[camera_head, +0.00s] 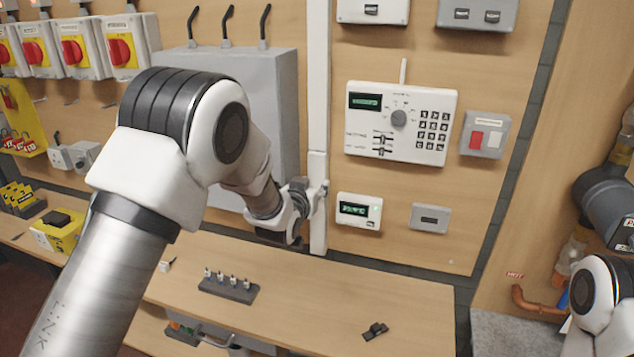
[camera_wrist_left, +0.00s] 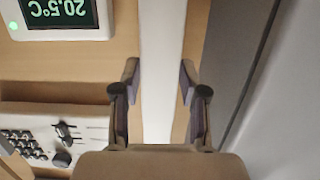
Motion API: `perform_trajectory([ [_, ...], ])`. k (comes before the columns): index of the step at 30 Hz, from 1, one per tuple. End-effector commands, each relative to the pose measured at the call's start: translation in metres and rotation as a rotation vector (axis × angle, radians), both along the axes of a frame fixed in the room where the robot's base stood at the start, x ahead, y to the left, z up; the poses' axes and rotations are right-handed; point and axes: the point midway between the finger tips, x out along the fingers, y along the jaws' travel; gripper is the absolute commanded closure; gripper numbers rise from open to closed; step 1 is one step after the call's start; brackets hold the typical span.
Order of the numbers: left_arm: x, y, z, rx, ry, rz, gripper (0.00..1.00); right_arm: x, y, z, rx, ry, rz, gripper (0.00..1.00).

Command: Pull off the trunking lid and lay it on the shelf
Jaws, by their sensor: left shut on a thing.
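The trunking lid (camera_head: 318,238) is the white lower length of the vertical trunking on the wooden wall panel; it stands upright, in line with the narrower trunking (camera_head: 318,80) above it. My left gripper (camera_head: 315,195) is shut on the lid from the front, partly hiding its middle. In the left wrist view the white lid (camera_wrist_left: 162,60) runs between the two fingers of the left gripper (camera_wrist_left: 158,95). Whether the lid is clear of its base cannot be told. The wooden shelf (camera_head: 410,290) lies below the panel. My right gripper is not seen; only part of that arm shows.
A grey cabinet (camera_head: 255,75) stands close left of the trunking. A keypad controller (camera_head: 400,122) and a small thermostat (camera_head: 358,211) are to its right. The shelf bears a grey block with several pegs (camera_head: 229,287) and a small dark part (camera_head: 375,330), with bare wood between them.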

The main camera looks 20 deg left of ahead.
Motion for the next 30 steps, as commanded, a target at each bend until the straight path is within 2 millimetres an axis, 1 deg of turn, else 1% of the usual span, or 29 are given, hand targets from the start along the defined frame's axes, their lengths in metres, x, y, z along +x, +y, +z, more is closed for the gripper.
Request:
perform_trajectory([
  [27, -0.064, 0.002, 0.000, 0.000, -0.001, 0.000, 0.93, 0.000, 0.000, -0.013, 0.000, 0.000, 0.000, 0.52],
  [30, -0.068, 0.002, 0.000, 0.000, -0.001, 0.000, 0.93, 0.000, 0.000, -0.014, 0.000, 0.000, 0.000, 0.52],
])
